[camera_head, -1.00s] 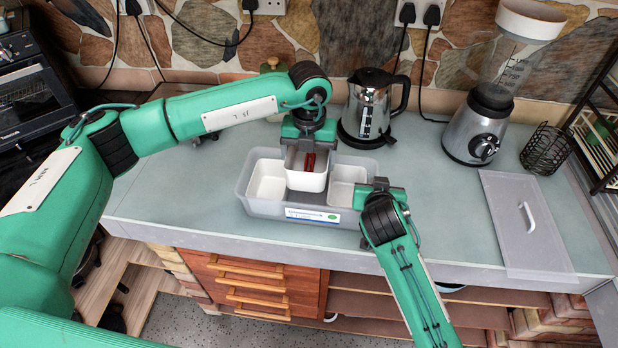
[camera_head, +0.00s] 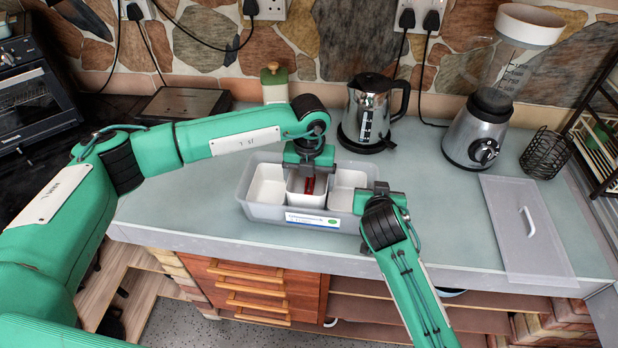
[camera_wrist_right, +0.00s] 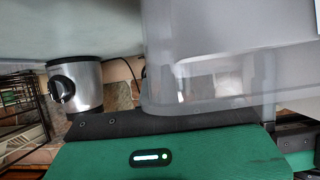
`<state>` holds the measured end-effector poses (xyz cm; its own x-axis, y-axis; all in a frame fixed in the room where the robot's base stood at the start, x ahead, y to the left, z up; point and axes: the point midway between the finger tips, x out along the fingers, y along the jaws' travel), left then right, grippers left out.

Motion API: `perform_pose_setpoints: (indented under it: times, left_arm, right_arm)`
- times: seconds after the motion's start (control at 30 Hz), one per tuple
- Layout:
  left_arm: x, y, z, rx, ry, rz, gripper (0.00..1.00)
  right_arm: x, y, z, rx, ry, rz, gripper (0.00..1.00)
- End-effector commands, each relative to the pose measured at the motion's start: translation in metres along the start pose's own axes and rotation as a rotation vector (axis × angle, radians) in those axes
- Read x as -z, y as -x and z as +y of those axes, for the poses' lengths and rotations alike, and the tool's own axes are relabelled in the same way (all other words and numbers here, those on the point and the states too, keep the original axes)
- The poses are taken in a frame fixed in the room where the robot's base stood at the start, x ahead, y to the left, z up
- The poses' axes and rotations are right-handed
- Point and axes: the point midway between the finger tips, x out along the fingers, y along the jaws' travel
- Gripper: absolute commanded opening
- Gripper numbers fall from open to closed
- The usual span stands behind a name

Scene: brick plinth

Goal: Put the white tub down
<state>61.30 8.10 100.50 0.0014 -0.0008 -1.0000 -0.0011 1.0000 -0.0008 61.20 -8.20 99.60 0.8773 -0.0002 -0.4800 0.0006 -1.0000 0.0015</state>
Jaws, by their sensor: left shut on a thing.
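The white tub (camera_head: 306,201) sits low in the middle of the grey box (camera_head: 262,211), between two other white tubs, one left (camera_head: 267,186) and one right (camera_head: 348,194). A red item shows inside it. My left gripper (camera_head: 308,170) is above it, shut on its upper part. Whether its base touches the box floor is hidden. My right gripper (camera_head: 379,191) is at the box's right front corner. In the right wrist view the box wall (camera_wrist_right: 215,60) is close to its dark finger bar; its jaw gap is not clear.
A kettle (camera_head: 370,118) stands behind the box's right side. A bottle (camera_head: 274,84) is behind my left arm. A blender (camera_head: 478,130), a wire holder (camera_head: 546,153) and a flat lid (camera_head: 524,225) with a handle are at right. The worktop between box and lid is clear.

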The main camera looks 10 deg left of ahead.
Motion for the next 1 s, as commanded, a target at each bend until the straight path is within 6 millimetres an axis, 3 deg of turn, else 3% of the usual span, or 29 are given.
perform_pose_setpoints:
  times: [0.17, 0.2, 0.27, 0.5, 0.63, 1.0]
  left_arm:
    - [0.001, -0.009, 0.001, -0.003, 0.003, 0.005, 0.62]
    - [0.002, -0.009, 0.001, -0.004, 0.003, 0.006, 0.9]
    - [0.002, -0.01, 0.001, -0.005, 0.003, 0.006, 1.0]
    - [0.003, -0.012, 0.002, -0.007, 0.004, 0.009, 1.0]
    - [0.002, -0.003, 0.002, -0.007, 0.003, 0.008, 1.0]
    - [0.001, 0.078, 0.001, -0.002, 0.002, 0.002, 1.0]
  right_arm:
    - [0.001, 0.001, -0.001, 0.001, 0.001, 0.002, 0.0]
    - [0.001, 0.001, -0.001, 0.002, 0.001, 0.003, 0.0]
    - [0.001, 0.001, -0.001, 0.002, 0.001, 0.004, 0.0]
    - [0.002, 0.001, -0.001, 0.004, 0.0, 0.007, 0.0]
    - [0.003, 0.001, -0.002, 0.004, 0.0, 0.009, 0.0]
    - [0.001, 0.001, -0.001, 0.001, 0.001, 0.004, 0.0]
